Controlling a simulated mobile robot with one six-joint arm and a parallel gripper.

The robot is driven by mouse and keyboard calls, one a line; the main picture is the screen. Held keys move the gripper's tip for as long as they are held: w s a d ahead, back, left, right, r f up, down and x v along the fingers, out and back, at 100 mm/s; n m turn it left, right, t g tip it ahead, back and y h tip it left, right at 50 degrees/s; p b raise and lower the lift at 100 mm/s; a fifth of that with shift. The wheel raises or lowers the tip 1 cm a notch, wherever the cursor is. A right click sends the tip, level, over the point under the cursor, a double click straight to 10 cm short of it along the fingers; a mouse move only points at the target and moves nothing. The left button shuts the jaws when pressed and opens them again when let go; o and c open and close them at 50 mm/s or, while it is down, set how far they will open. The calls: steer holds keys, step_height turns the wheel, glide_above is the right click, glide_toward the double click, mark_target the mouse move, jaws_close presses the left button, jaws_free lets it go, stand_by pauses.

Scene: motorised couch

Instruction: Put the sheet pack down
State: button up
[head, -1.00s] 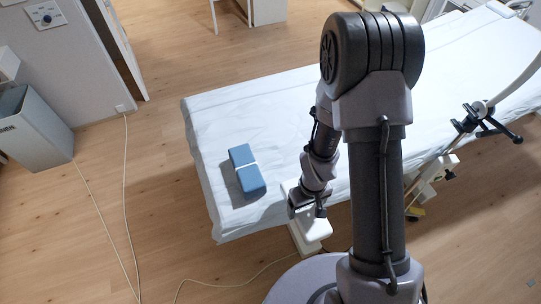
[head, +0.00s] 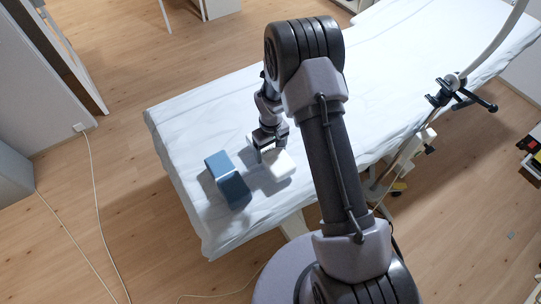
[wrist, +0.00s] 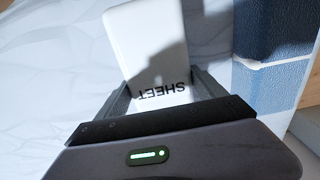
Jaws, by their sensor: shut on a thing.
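The sheet pack (head: 278,165) is a white block over the near-left part of the couch. In the wrist view the sheet pack (wrist: 150,45) shows the word SHEET, upside down, between the two fingers. My gripper (head: 268,149) is shut on it; the gripper also shows in the wrist view (wrist: 165,92). I cannot tell whether the pack touches the couch top or is just above it. The couch (head: 330,85) has a white cover.
A blue block with a pale band (head: 228,180) lies on the couch just left of the pack; it also shows in the wrist view (wrist: 275,45). Bare white cover lies behind the pack. A jointed stand (head: 447,92) is at the couch's right side. Cables run over the floor at left.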

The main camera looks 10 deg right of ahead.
steer(key=shift+f+b, duration=0.35)
steer(key=shift+f, duration=1.05)
steer(key=o, duration=1.6)
steer(key=shift+c, duration=0.2)
step_height(320, 180, up, 18)
steer(key=r+p, duration=0.1)
steer(key=p, duration=0.2)
step_height(320, 180, up, 13)
steer(key=m+t, duration=0.2)
steer(key=m, duration=0.1)
glide_above(270, 151)
steer(key=s, duration=0.5)
steer(key=s+a+r+m+t+y, duration=0.1)
steer(key=s+r, duration=0.4)
steer(key=s, duration=0.5)
steer(key=s+a+r+m+t+y, duration=0.1)
steer(key=s+r+m, duration=0.3)
steer(key=s, duration=0.5)
step_height(270, 151, up, 2)
steer(key=shift+s+a+r+t, duration=0.1)
steer(key=shift+s+a+t, duration=0.35)
steer(key=shift+t, duration=0.45)
steer(key=shift+a, duration=0.1)
